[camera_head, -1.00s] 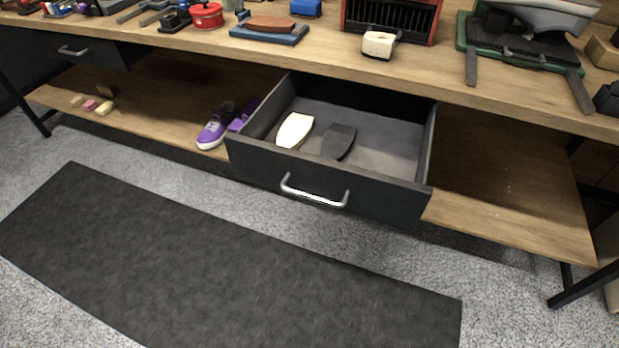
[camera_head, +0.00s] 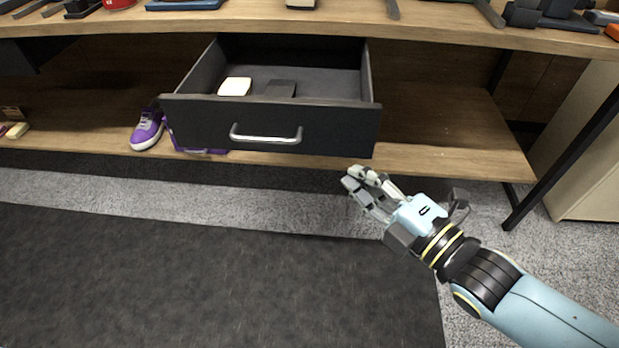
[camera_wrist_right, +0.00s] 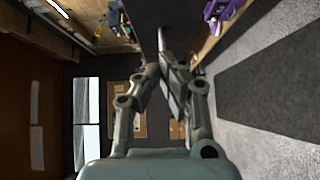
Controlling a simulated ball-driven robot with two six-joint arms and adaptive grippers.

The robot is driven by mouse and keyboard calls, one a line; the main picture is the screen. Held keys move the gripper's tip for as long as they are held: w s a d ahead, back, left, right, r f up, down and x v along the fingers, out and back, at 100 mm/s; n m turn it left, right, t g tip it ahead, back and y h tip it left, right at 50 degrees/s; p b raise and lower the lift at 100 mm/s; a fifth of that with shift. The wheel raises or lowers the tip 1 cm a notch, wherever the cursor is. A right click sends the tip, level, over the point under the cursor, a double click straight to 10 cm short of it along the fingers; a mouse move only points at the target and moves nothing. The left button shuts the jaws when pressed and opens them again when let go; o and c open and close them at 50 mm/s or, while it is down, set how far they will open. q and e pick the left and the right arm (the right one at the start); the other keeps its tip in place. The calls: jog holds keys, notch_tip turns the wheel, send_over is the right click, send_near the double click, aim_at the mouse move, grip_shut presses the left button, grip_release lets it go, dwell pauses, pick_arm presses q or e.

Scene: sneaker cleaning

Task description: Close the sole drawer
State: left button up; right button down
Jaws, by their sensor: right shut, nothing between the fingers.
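The sole drawer (camera_head: 270,128) is dark grey and stands pulled out below the workbench top in the head view. Its silver bar handle (camera_head: 266,138) is on the front panel. Inside lie a cream sole (camera_head: 235,87) and a dark sole (camera_head: 280,89), both partly hidden by the front panel. My right gripper (camera_head: 354,178) is shut and empty, below and in front of the drawer's right front corner. In the right wrist view the fingers (camera_wrist_right: 164,68) meet near a dark panel that seems to be the drawer front. My left gripper is not in view.
A purple sneaker (camera_head: 149,128) sits on the lower wooden shelf (camera_head: 435,130) left of the drawer. The bench top (camera_head: 420,25) is above. A black table leg (camera_head: 560,150) stands at the right. A dark mat (camera_head: 200,280) covers the floor in front.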

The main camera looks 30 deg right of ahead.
jog(key=w, duration=0.3)
jog(key=w+a+b, duration=0.1)
jog(key=w, duration=0.5)
jog(key=shift+w+a+f, duration=0.25)
jog(key=shift+w+f, duration=0.1)
jog(key=shift+w, duration=0.05)
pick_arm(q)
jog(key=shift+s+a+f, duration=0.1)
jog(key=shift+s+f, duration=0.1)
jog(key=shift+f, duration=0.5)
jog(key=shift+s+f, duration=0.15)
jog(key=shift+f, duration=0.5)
pick_arm(e)
jog(key=shift+w+d, duration=0.3)
jog(key=shift+w, duration=0.1)
